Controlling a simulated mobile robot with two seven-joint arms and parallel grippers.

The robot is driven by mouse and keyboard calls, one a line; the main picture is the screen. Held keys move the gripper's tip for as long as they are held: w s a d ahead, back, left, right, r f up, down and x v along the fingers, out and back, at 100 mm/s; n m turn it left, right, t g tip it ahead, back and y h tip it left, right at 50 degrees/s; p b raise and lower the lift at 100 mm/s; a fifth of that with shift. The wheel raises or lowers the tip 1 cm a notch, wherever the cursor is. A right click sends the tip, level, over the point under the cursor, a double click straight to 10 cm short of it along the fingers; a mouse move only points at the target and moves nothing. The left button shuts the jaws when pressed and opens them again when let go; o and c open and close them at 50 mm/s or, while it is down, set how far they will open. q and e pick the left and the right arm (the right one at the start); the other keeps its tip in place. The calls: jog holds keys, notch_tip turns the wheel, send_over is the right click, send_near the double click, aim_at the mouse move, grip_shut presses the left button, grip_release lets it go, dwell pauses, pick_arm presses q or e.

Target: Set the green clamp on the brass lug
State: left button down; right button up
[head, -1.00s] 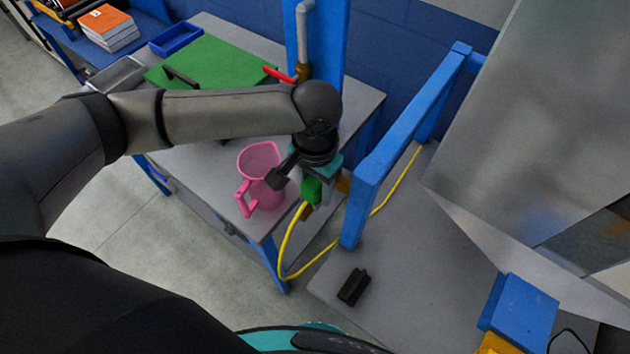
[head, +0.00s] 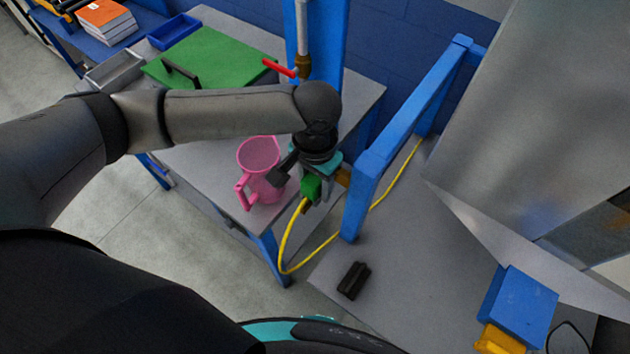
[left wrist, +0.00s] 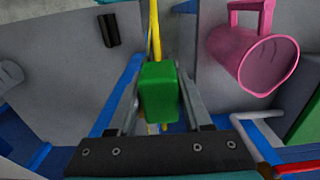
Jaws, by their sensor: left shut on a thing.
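My left gripper (head: 316,182) is shut on the green clamp (head: 311,187), with a finger on each side of it. The clamp also shows between the fingers in the left wrist view (left wrist: 158,95). A yellow cable (head: 287,236) runs down from the clamp's end. A small brass-coloured piece (head: 343,176), possibly the brass lug, shows just right of the gripper by the blue frame. It is partly hidden, and I cannot tell whether the clamp touches it. My right gripper is not in view.
A pink jug (head: 258,168) stands on the grey table close left of the gripper. A blue frame (head: 374,180) rises close on the right. A red-handled valve (head: 290,70) is behind. A black block (head: 353,280) lies on the lower grey surface.

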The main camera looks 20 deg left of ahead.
aim_at(315, 177)
pick_arm(q)
jog(key=shift+f, duration=0.35)
jog(key=shift+c, duration=1.3)
grip_release()
notch_tip(315, 177, up, 15)
jog(key=p, duration=0.1)
jog(key=shift+r+p, duration=0.15)
jog(key=shift+p, duration=0.15)
